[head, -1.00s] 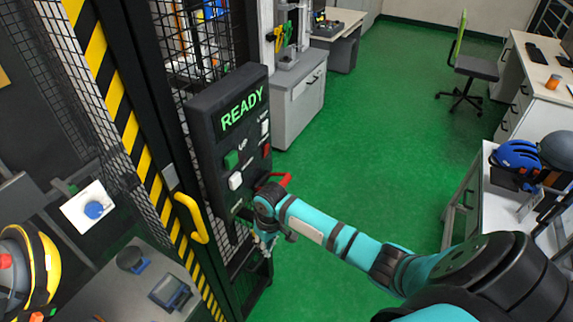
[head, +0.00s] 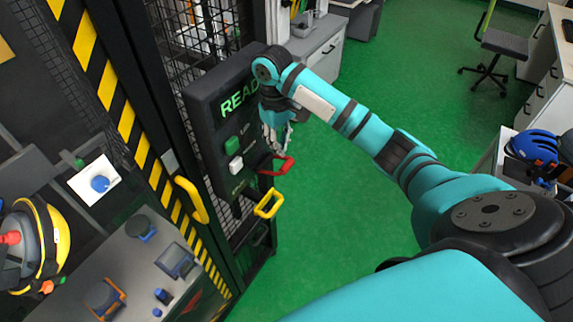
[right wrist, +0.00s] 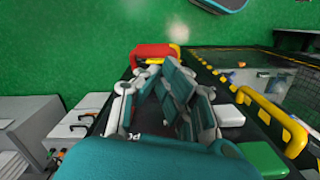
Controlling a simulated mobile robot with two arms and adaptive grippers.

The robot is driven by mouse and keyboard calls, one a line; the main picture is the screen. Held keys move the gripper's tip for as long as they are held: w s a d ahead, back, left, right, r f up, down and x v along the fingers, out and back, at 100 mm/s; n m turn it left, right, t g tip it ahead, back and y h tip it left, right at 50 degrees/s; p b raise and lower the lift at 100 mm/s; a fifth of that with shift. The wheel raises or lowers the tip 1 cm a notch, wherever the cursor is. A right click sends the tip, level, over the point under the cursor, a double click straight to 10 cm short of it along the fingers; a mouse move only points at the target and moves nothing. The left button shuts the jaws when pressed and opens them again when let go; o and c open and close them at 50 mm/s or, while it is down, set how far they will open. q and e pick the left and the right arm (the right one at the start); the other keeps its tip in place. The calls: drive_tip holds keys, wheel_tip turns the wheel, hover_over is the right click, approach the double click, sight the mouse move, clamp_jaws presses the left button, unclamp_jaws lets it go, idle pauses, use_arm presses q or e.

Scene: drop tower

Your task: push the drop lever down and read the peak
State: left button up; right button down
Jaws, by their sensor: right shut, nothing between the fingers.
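The dark control panel (head: 205,105) stands upright on the tower frame, its green READY display (head: 237,101) partly covered by my right arm. A red lever handle (head: 276,165) sticks out from its lower part, with a yellow handle (head: 268,204) below it. I cannot read which is labelled drop. My right gripper (head: 277,145) is shut and empty, pointing down just above the red handle. In the right wrist view the red handle (right wrist: 150,52) lies just beyond the fingertips; contact is unclear. My left gripper is out of view.
A green button (head: 232,145) and a white button (head: 235,165) are on the panel. A grey bench (head: 120,260) carries small items at lower left.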

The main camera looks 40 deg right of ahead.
sight(286, 163)
drive_tip(key=shift+w+d+r, duration=0.2)
drive_tip(key=shift+d+r, duration=0.45)
drive_tip(key=shift+r, duration=0.05)
drive_tip(key=shift+s+f, duration=0.2)
drive_tip(key=shift+f, duration=1.55)
drive_tip(key=shift+s+f, duration=0.15)
drive_tip(key=shift+f, duration=1.6)
